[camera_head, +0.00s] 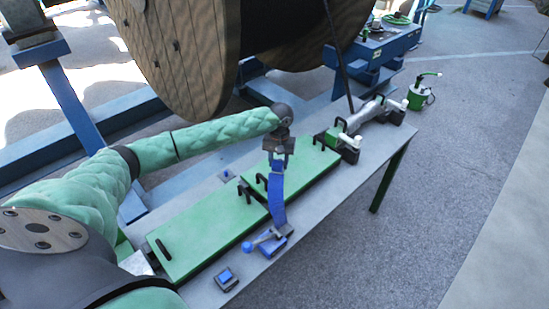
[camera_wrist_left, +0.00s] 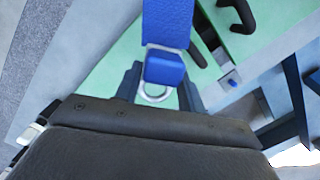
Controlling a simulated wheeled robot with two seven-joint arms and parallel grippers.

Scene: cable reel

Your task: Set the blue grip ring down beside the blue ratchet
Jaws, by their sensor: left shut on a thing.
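My left gripper (camera_head: 277,152) is above the green panel, pointing down, shut on the blue grip ring (camera_head: 277,163). In the left wrist view the grip ring (camera_wrist_left: 163,68) is a blue block with a metal loop, between the fingers (camera_wrist_left: 158,92). A blue strap (camera_head: 277,200) runs from it down toward the blue ratchet (camera_head: 272,243), and the strap also shows in the left wrist view (camera_wrist_left: 168,22). The ratchet, with a grey lever and blue knob (camera_head: 247,247), lies at the panel's near edge. My right gripper is not in view.
The green panel (camera_head: 205,232) with black handles lies on a grey table (camera_head: 215,297). A small blue-topped block (camera_head: 227,279) sits near the front edge. A grey and green tool (camera_head: 365,117) lies at the far end. A large wooden reel (camera_head: 185,50) stands behind.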

